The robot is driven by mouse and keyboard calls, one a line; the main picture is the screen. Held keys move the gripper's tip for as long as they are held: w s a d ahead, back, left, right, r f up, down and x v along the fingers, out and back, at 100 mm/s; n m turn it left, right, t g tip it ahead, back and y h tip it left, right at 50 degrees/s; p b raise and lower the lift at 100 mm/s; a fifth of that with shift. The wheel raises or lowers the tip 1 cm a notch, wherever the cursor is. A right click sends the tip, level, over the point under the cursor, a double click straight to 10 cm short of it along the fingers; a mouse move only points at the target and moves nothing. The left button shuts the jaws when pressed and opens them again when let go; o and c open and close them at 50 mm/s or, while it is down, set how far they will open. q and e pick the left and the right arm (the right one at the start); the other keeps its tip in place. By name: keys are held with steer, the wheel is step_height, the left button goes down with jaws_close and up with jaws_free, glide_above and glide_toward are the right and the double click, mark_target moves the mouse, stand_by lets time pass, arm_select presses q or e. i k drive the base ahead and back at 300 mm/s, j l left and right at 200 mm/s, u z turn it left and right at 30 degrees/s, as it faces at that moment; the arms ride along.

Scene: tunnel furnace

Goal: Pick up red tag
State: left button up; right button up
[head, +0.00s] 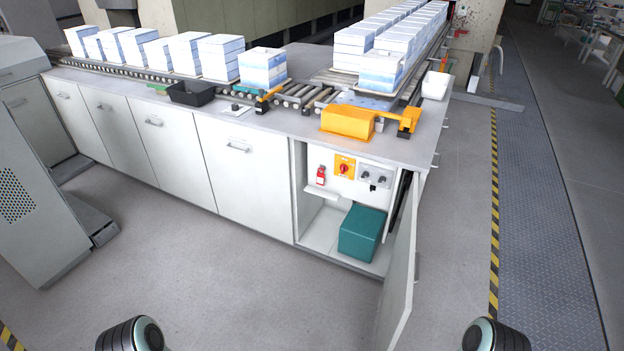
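A small red tag (320,173) with a pale patch stands upright in the open cabinet (299,185) under the counter. It is just above a small white ledge (322,194), by the left part of the back panel. I cannot tell whether it hangs or rests there. Only rounded parts of my two arms show at the bottom edge, well in front of the cabinet. Neither of my grippers is in view.
A yellow plate with a red rotary switch (344,168) and a grey socket box (375,174) are right of the tag. A teal box (362,233) sits below. The cabinet door (398,275) stands open toward me on the right. The floor (240,290) in front is clear.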

mark_target(320, 177)
steer(key=i+j, duration=0.15)
steer(key=j, duration=0.2)
steer(key=i+j, duration=0.15)
steer(key=j, duration=0.2)
steer(key=i+j+z, duration=0.1)
steer(key=j, duration=0.2)
steer(key=i+j, duration=0.2)
steer(key=i, duration=0.2)
steer(key=i+j+z, duration=0.1)
steer(key=i, duration=0.35)
steer(key=i+j, duration=0.35)
steer(key=i+l, duration=0.2)
steer(key=i, duration=0.45)
steer(key=i+l+z, duration=0.15)
steer(key=i, duration=0.5)
